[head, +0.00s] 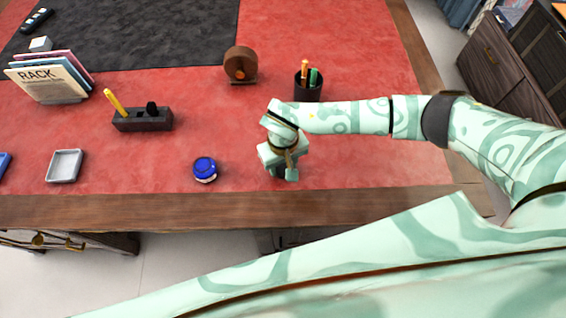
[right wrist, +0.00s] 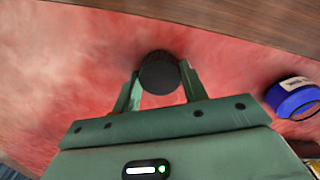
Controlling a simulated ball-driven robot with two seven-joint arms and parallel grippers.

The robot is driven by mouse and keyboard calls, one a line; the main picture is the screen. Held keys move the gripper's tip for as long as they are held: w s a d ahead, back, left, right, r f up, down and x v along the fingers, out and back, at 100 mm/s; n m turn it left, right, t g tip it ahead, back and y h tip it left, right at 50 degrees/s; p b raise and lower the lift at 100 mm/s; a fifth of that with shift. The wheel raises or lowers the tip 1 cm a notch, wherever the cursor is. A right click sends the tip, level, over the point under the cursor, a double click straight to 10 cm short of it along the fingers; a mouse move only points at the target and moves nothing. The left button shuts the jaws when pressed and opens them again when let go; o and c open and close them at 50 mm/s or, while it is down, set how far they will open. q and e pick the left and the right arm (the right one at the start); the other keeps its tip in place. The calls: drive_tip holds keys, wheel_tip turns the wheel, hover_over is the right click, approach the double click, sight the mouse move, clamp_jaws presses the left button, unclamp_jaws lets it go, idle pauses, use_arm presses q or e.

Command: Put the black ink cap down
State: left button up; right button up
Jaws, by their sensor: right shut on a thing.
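My right gripper (head: 281,173) is over the red leather near the desk's front edge. In the right wrist view, its two fingers (right wrist: 160,80) are shut on the black ink cap (right wrist: 158,71), a round dark cap with a ridged side. In the head view the cap is mostly hidden by the gripper, with only a dark bit showing between the fingers. I cannot tell whether the cap touches the desk. My left gripper is not in view.
A blue ink jar (head: 204,168) stands left of the gripper; it also shows in the right wrist view (right wrist: 293,98). A black pen cup (head: 308,88), tape roll (head: 240,63), pen stand (head: 143,120) and grey tray (head: 65,165) stand around. The wooden front edge (head: 150,211) is close.

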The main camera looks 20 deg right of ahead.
sight(283, 167)
drive_tip(key=shift+f, duration=0.2)
drive_tip(key=o, duration=1)
drive_tip(key=shift+c, duration=0.2)
drive_tip(key=shift+r, duration=0.1)
drive_tip(key=shift+r, duration=0.2)
wheel_tip(283, 167, up, 12)
drive_tip(key=p, duration=0.2)
drive_tip(key=shift+f, duration=0.1)
